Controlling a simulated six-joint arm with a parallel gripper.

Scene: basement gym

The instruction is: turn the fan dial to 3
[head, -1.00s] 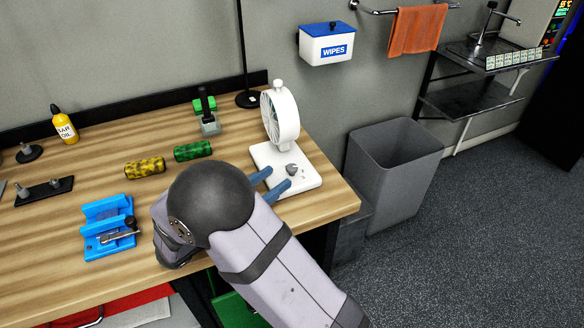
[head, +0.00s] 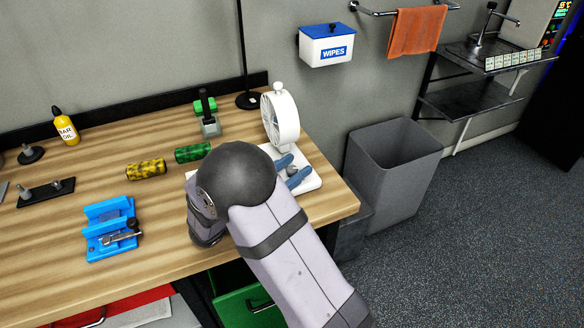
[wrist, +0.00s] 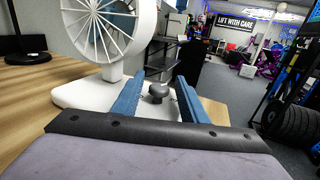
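The white fan (head: 281,116) stands at the right end of the wooden bench; its round cage also shows in the wrist view (wrist: 100,32). In the wrist view the dial (wrist: 158,91) shows between my two blue fingers, with a gap on each side. My gripper (head: 291,169) is open and reaches over the base, a finger on either side of the dial. I cannot read any numbers or the dial's setting. My arm hides the near left part of the base.
A green roller (head: 193,152) and a yellow roller (head: 146,169) lie left of the fan. A blue fixture (head: 110,229) is near the front edge. A green-topped tool (head: 208,117) stands behind. A grey bin (head: 394,165) is on the floor to the right.

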